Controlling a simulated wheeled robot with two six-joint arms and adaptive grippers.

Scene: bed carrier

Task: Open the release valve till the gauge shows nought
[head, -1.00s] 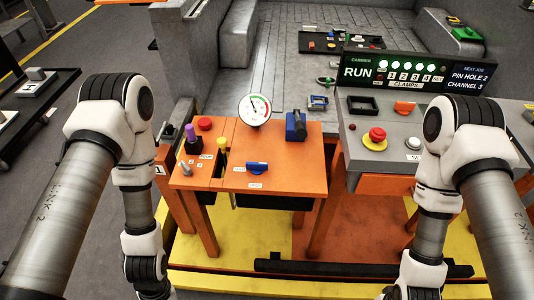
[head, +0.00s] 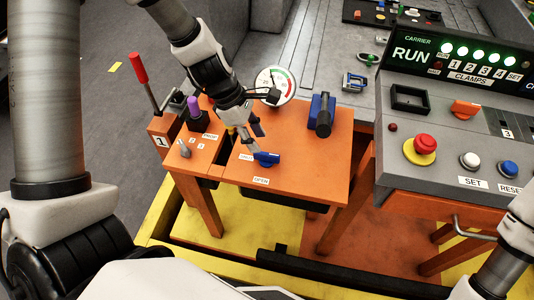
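The release valve is a small blue handle (head: 267,159) on the orange bench top, lying roughly crosswise between two white labels. The nearer label reads OPEN (head: 261,180). The round white gauge (head: 275,85) with a green and red arc stands at the bench's back edge. Part of my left gripper overlaps its lower face, and I cannot read its needle surely. My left gripper (head: 254,136) hangs just behind and left of the blue handle, its dark fingers apart, with nothing seen between them. My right gripper is out of view; only its arm shows at the lower right.
A red-topped lever (head: 139,68), a purple-topped knob (head: 195,110) and a grey toggle (head: 184,148) stand left of my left gripper. A blue clamp-like block (head: 321,115) stands on the right. The grey control console (head: 440,180) with a red button borders the bench.

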